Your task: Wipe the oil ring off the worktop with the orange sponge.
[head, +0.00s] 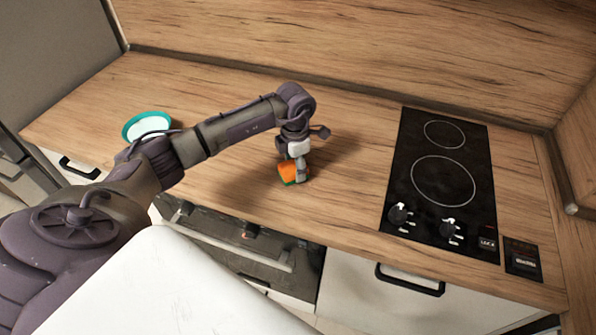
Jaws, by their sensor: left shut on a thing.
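The orange sponge (287,170), with a green underside, is at the middle of the wooden worktop (345,200). My left gripper (294,168) points down from above and is shut on the sponge. The sponge appears to be at the worktop surface, though the gripper hides part of it and I cannot tell how firmly it touches. I cannot make out an oil ring on the worktop; the gripper and arm cover part of the surface. My right gripper is not in view.
A black hob (443,180) with two ring zones and knobs lies to the right. A teal-rimmed bowl (146,126) stands at the left behind my arm. The wooden splashback (370,45) bounds the back. The worktop between sponge and hob is clear.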

